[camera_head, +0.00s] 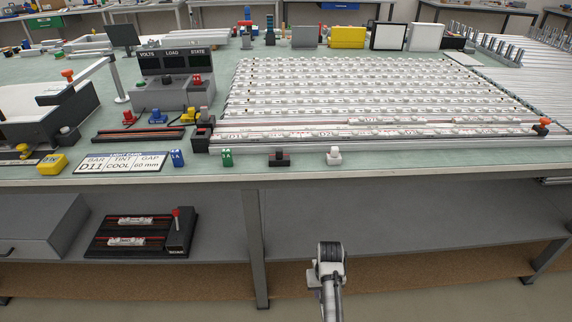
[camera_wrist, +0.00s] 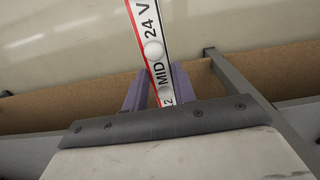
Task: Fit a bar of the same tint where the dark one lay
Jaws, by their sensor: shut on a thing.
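My gripper (camera_head: 329,252) is in front of the bench, below the top's front edge and clear of the frame. In the wrist view its purple fingers (camera_wrist: 157,88) are shut on a white bar with a red edge (camera_wrist: 151,45), printed "24 V" and "MID". The bar points away from the wrist; its far end is out of view. The lightbox frame (camera_head: 372,142) lies on the bench with several rows of white bars. The card (camera_head: 120,162) reads D11, COOL, 60 mm. I cannot tell which bar place is dark or empty.
A meter box (camera_head: 172,92) marked VOLTS, LOAD, STATE stands left of the frame. A black tray (camera_head: 100,246) with two bars lies on the lower shelf. The shelf's right part is clear.

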